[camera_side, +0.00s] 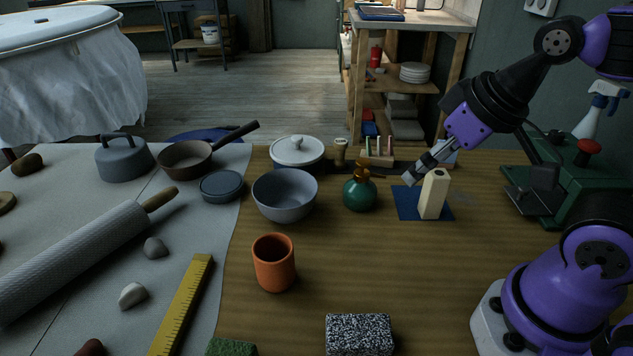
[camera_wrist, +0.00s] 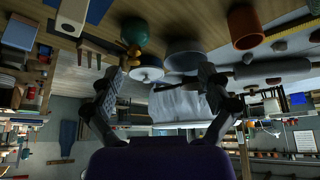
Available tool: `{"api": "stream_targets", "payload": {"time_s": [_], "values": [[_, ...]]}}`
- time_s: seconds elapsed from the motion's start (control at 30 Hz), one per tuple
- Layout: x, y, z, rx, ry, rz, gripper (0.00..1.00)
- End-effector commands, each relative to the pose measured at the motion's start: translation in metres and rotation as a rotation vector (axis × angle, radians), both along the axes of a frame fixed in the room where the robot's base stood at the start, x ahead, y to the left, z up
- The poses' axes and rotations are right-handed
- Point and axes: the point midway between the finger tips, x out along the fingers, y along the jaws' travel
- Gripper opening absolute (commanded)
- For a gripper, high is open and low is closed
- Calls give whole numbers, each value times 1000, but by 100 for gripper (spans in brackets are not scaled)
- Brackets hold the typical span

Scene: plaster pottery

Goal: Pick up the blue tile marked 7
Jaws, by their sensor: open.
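A flat dark blue square (camera_side: 407,207) lies on the wooden table in the side view; I can make out no number on it. It is the only blue tile-like piece I can pick out. A tall cream block (camera_side: 434,195) with a dark spot on its top stands upright on it and hides part of it. My gripper (camera_side: 411,178) hangs tilted just above the back left of the square, left of the block. In the wrist view its two fingers (camera_wrist: 162,92) are spread with nothing between them. The cream block also shows at the wrist view's upper left (camera_wrist: 71,14).
A green bottle (camera_side: 360,194) stands close left of the square, with a grey bowl (camera_side: 285,196) beyond it. A small peg rack (camera_side: 378,158) is behind. An orange cup (camera_side: 273,263) and a speckled block (camera_side: 358,335) are nearer the front. Table right of the square is clear.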

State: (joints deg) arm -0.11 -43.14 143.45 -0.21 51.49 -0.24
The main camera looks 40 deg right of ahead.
Motion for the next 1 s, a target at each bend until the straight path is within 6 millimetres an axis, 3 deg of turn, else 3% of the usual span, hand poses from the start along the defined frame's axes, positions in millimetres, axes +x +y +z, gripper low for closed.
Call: {"api": "stream_targets", "payload": {"time_s": [0.67, 0.77, 0.87, 1.0], "values": [[7, -7, 5, -19, 17, 3, 49], [24, -22, 16, -67, 60, 38, 49], [49, -52, 26, -129, 134, 104, 49], [84, -110, 29, -194, 252, 227, 49]]}}
